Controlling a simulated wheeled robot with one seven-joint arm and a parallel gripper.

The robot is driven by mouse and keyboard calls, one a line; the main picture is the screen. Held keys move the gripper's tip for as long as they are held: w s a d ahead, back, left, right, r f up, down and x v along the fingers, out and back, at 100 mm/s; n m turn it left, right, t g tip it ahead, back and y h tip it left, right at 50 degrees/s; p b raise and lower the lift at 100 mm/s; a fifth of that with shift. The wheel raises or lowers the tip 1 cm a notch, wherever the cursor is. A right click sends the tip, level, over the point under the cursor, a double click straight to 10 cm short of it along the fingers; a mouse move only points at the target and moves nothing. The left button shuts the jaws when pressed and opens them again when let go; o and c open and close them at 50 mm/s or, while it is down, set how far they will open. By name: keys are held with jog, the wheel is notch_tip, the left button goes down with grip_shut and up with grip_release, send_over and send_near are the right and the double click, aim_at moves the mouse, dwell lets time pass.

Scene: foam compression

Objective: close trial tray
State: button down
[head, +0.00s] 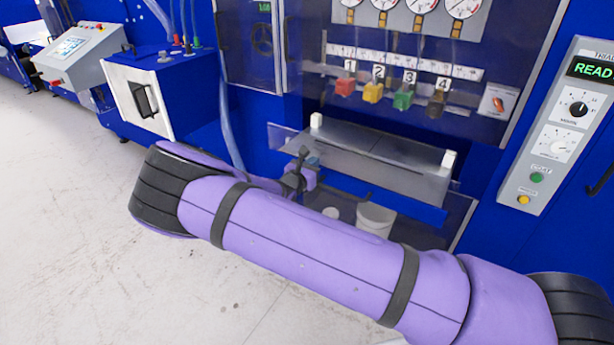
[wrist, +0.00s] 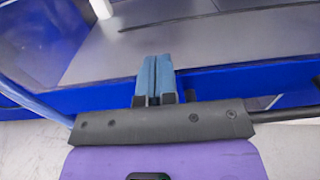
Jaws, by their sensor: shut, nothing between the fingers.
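The trial tray appears to be the grey metal tray (head: 385,152) jutting from the blue machine below the numbered valves, with a white block at each end. It also shows in the wrist view as a grey surface (wrist: 215,45) behind a blue front edge (wrist: 240,80). My gripper (head: 308,158) is at the tray's left front, partly hidden by my own purple arm. In the wrist view my gripper (wrist: 154,62) is shut and empty. Its blue fingers overlap the blue edge in the picture; I cannot tell whether they touch it.
A white bucket (head: 375,218) stands in the clear-fronted space below the tray. Numbered coloured valves (head: 373,92) and gauges (head: 383,5) are above. A control panel (head: 560,125) with a green display is at right. The grey floor (head: 70,220) at left is clear.

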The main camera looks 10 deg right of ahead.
aim_at(345, 141)
jog(key=x, duration=2.2)
jog(key=shift+d, duration=0.25)
jog(key=shift+w+d+r, duration=0.15)
jog(key=shift+d+r, duration=0.1)
